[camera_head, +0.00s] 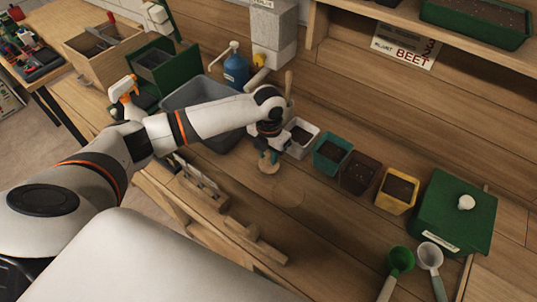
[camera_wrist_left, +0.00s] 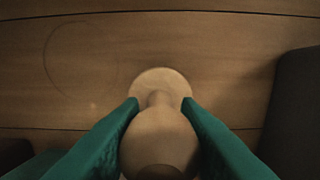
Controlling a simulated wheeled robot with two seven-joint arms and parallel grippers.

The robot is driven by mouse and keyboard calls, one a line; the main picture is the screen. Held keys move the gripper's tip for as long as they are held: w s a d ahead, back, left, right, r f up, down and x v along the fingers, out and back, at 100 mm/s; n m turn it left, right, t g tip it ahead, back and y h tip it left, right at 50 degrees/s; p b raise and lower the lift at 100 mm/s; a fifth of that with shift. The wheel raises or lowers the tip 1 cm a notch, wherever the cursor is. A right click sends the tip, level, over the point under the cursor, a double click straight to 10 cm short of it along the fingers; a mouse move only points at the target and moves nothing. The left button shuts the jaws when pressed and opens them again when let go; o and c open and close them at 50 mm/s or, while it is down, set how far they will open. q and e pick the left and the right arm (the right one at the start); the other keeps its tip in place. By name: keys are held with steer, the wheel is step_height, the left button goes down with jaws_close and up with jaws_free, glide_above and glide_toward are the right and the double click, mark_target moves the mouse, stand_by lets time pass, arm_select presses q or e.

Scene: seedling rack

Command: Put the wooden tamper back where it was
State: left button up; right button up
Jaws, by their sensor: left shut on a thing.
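The wooden tamper, pale with a round base and knobbed handle, is upright in my left gripper (camera_head: 269,154). Its round base (camera_head: 268,164) shows just below the fingers in the head view. In the left wrist view the green fingertips (camera_wrist_left: 160,104) close on both sides of the tamper (camera_wrist_left: 160,140). Whether its base touches the bench cannot be told. A faint circle outline (camera_head: 289,194) on the bench lies to the right of and nearer than the tamper. It also shows at the upper left of the wrist view (camera_wrist_left: 46,62), empty. My right gripper is out of view.
A row of pots stands behind and right of the gripper: white (camera_head: 301,137), teal (camera_head: 331,153), brown (camera_head: 358,174), yellow (camera_head: 396,191). A grey tub (camera_head: 190,97) is left, and wooden blocks (camera_head: 255,240) lie at the front edge. A green box (camera_head: 455,212) and scoops (camera_head: 400,260) are right.

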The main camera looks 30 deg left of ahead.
arm_select(q)
steer(key=shift+f, duration=0.8)
steer(key=shift+f, duration=0.1)
steer(key=o, duration=0.9)
steer(key=shift+r, duration=0.35)
step_height(320, 180, up, 12)
steer(key=shift+f+b, duration=0.2)
steer(key=shift+b, duration=0.65)
steer(key=shift+f, duration=0.1)
